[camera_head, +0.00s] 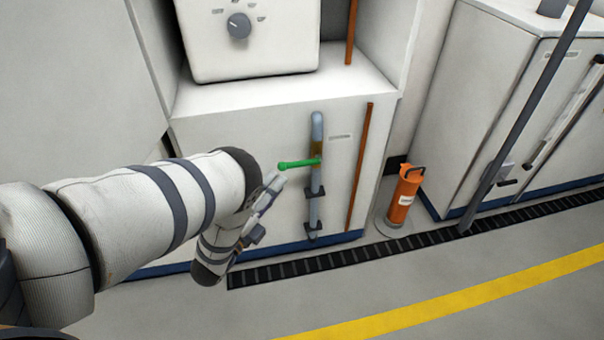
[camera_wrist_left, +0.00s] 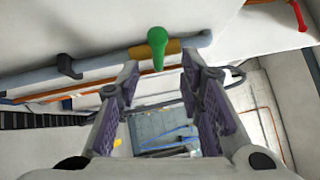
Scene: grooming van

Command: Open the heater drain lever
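The green drain lever (camera_head: 298,163) sticks out to the left from a brass valve on a grey vertical pipe (camera_head: 315,185) on the front of the white cabinet. In the left wrist view the green lever (camera_wrist_left: 157,45) points toward the camera, its rounded end lying between the fingertips in the picture, just beyond them. My left gripper (camera_head: 274,183) is just below and left of the lever's free end. In the left wrist view the left gripper (camera_wrist_left: 160,68) is open, with nothing between its pads. I cannot tell whether it touches the lever. My right gripper is not in view.
A white heater box with a grey dial (camera_head: 239,25) stands above the valve. A copper pipe (camera_head: 360,165) runs beside the grey pipe. An orange cylinder (camera_head: 404,195) stands to the right on the floor. A dark floor grate (camera_head: 350,254) runs along the cabinets; the floor in front is clear.

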